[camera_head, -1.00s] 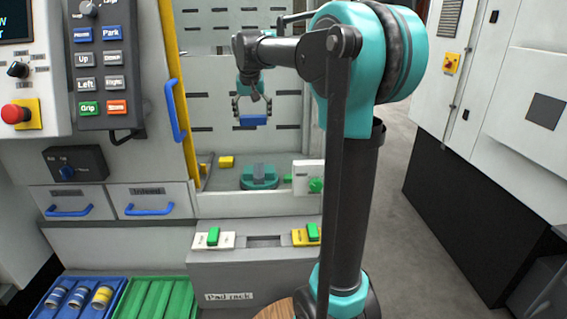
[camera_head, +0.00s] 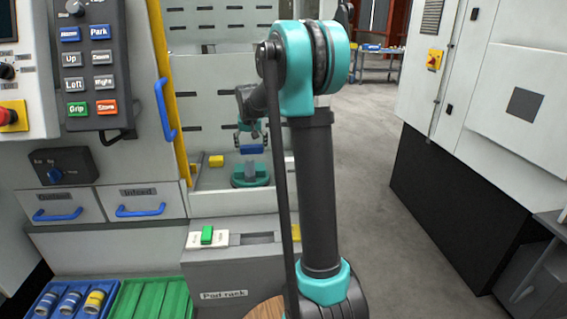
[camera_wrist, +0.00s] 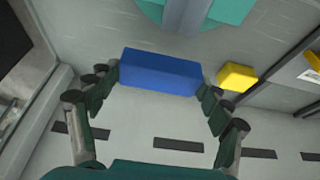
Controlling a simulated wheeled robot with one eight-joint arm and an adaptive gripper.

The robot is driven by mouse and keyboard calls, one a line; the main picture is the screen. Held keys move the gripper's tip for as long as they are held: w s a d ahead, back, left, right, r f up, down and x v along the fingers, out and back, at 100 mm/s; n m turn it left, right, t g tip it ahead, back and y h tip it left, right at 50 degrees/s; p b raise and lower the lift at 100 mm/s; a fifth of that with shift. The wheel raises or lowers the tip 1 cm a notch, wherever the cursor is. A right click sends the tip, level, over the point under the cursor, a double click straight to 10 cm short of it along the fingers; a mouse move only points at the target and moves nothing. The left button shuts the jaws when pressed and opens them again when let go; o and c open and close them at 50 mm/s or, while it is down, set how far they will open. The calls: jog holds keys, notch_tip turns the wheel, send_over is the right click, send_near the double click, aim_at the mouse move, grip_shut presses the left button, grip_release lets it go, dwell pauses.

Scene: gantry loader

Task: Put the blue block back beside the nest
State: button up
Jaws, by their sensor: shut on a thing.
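The blue block (camera_head: 252,149) is held between the fingers of my gripper (camera_head: 251,143) inside the loader bay. In the wrist view the blue block (camera_wrist: 160,71) spans between the two fingertips of my gripper (camera_wrist: 161,76). In the head view it appears just above the grey upright part of the teal nest (camera_head: 251,182); whether they touch is unclear. In the wrist view the teal nest (camera_wrist: 232,10) is at the top, beyond the block and apart from it in the picture.
A yellow block (camera_head: 216,161) lies left of the nest, also seen in the wrist view (camera_wrist: 237,77). A yellow post (camera_head: 170,90) bounds the bay on the left. A control panel (camera_head: 90,65) hangs further left. My arm hides the bay's right side.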

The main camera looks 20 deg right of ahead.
jog(key=d, duration=0.4)
jog(key=s+d+f, duration=0.1)
jog(key=d, duration=0.3)
jog(key=s+d+f, duration=0.1)
jog(key=d, duration=0.3)
jog(key=shift+s, duration=0.2)
jog(key=shift+s+d+f, duration=0.1)
jog(key=shift+d+f, duration=0.05)
jog(key=shift+f, duration=1.1)
jog(key=shift+d+f, duration=0.15)
jog(key=shift+f, duration=1.1)
jog(key=o, duration=0.7)
jog(key=shift+f, duration=0.15)
jog(key=shift+o, duration=1)
jog(key=v, duration=1.2)
jog(key=shift+r, duration=0.2)
